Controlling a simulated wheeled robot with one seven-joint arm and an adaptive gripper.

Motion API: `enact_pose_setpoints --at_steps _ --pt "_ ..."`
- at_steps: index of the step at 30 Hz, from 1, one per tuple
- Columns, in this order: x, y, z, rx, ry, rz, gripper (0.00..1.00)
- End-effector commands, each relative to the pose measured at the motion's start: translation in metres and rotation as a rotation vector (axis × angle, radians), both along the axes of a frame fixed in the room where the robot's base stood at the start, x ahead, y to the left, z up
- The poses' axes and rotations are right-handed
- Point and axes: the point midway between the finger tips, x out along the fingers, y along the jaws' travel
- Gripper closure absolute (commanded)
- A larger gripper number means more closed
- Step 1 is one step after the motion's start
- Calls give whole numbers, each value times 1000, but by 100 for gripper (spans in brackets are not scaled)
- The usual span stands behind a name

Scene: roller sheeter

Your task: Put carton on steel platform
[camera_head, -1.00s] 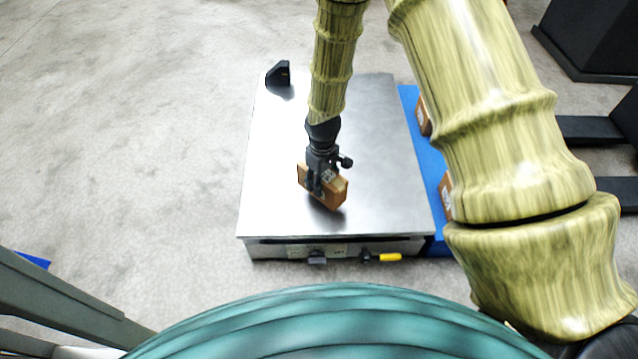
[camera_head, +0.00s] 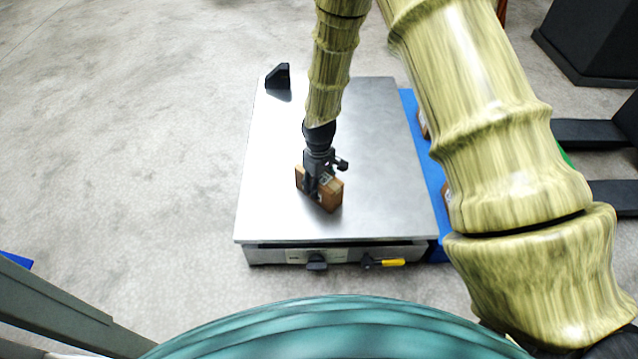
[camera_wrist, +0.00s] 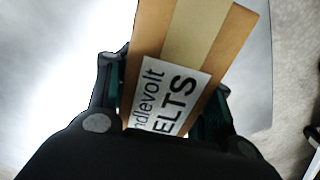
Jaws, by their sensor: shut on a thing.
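The carton (camera_head: 329,196) is a small brown box over the front middle of the steel platform (camera_head: 385,150), a flat shiny plate. My gripper (camera_head: 314,190) comes down from above and is shut on the carton.
A black block (camera_head: 278,77) stands at the platform's back left corner. A blue surface (camera_head: 431,170) runs along the right side, with other cartons mostly hidden behind my arm. A yellow-handled lever (camera_head: 390,263) is at the front. Much of the plate is bare.

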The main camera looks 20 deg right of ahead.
Motion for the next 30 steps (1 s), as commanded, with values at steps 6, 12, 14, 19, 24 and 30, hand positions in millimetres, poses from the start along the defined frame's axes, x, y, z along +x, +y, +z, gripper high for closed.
enact_pose_setpoints --at_steps 6,12,14,19,24,30 --pt "0 0 -2 0 0 0 30" --pt "0 0 -2 0 0 0 27" --pt "0 0 -2 0 0 0 27" --pt "0 0 0 0 0 0 27" --pt "0 0 24 0 -1 0 27" --pt "0 0 61 0 -1 0 27"
